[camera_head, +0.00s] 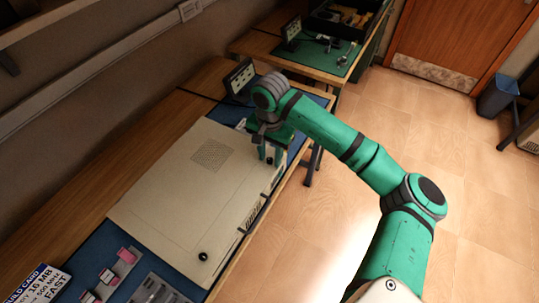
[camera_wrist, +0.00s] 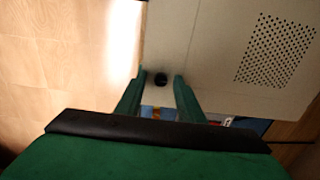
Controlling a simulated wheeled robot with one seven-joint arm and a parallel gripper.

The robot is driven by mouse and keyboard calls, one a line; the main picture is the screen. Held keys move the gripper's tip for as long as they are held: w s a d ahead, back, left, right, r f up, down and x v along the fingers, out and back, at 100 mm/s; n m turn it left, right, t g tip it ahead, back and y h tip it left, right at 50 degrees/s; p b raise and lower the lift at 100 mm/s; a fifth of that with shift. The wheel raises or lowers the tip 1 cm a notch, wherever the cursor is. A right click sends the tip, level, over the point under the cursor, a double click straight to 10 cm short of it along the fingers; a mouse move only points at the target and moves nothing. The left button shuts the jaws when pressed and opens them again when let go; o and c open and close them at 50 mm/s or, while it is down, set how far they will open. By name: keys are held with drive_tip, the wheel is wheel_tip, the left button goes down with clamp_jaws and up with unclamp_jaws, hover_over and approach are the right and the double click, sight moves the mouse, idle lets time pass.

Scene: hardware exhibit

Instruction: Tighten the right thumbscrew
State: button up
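A large beige computer case (camera_head: 175,215) lies flat on a blue mat. A black thumbscrew (camera_head: 203,256) sits near its front corner in the head view. The right thumbscrew (camera_wrist: 161,80), small, dark and round, is at the far right corner by my gripper (camera_head: 270,158). In the wrist view the two green fingers of my gripper (camera_wrist: 160,76) are apart, one on each side of this screw. A narrow gap shows between the screw and each finger. How far the tips are above the case surface is hard to tell.
A small dark display (camera_head: 238,78) stands behind the case. Pink parts (camera_head: 127,256) and a sign card (camera_head: 38,284) lie at the near left. A second bench with a green mat (camera_head: 318,56) stands beyond. Open floor (camera_head: 420,130) lies to the right.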

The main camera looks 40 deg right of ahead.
clamp_jaws()
